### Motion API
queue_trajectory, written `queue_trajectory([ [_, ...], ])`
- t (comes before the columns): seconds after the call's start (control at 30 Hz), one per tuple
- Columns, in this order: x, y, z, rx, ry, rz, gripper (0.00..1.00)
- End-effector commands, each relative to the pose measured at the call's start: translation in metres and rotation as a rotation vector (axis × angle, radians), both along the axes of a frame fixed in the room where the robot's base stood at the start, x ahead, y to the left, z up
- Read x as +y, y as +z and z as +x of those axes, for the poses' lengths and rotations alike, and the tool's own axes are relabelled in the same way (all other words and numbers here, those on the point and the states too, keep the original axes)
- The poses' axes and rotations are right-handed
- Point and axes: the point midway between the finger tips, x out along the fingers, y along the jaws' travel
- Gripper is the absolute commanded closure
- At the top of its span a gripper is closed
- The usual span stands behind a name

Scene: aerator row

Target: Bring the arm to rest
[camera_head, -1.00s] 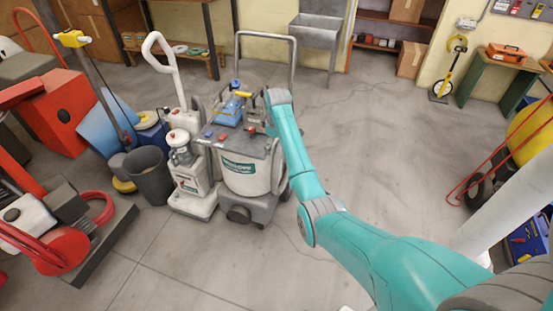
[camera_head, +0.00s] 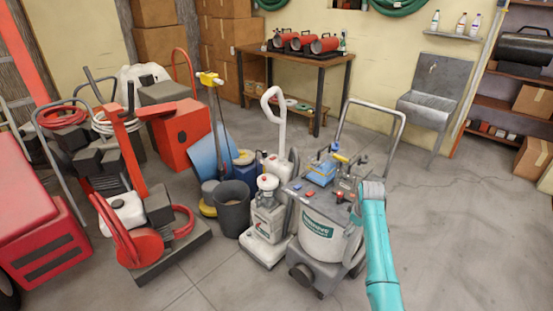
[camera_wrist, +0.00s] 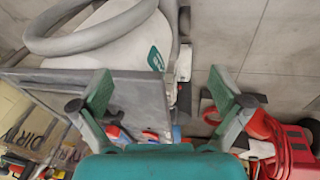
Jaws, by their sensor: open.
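My gripper (camera_wrist: 161,98) is open in the wrist view, its two green-and-grey fingers spread wide with nothing between the tips. Below and beyond it show a grey panel edge and a white rounded tank (camera_wrist: 120,43) with a thick grey hose (camera_wrist: 85,32). In the head view my teal arm comes up from the bottom edge and ends beside the grey-and-white wheeled machine (camera_head: 321,232). The gripper itself cannot be made out there. I cannot tell whether the arm touches the machine.
A slim white floor machine (camera_head: 266,220) and a dark bucket (camera_head: 232,209) stand left of the wheeled machine. Red equipment (camera_head: 140,238) crowds the far left. A grey sink (camera_head: 434,100) is on the back wall. The floor at right (camera_head: 465,235) is clear.

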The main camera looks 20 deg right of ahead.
Motion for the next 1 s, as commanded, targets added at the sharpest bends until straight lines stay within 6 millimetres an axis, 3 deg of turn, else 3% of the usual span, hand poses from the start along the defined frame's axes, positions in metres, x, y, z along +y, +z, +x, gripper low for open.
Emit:
queue_trajectory([
  [0.13, 0.001, -0.002, -0.001, -0.001, 0.0, -0.001, 0.0],
  [0.23, 0.011, -0.014, -0.004, -0.013, -0.003, -0.003, 0.0],
  [0.47, 0.064, -0.076, -0.029, -0.101, -0.025, -0.026, 0.0],
  [0.73, 0.136, -0.133, -0.08, -0.238, -0.056, -0.042, 0.0],
  [1.0, 0.202, -0.16, -0.146, -0.379, -0.084, -0.036, 0.0],
])
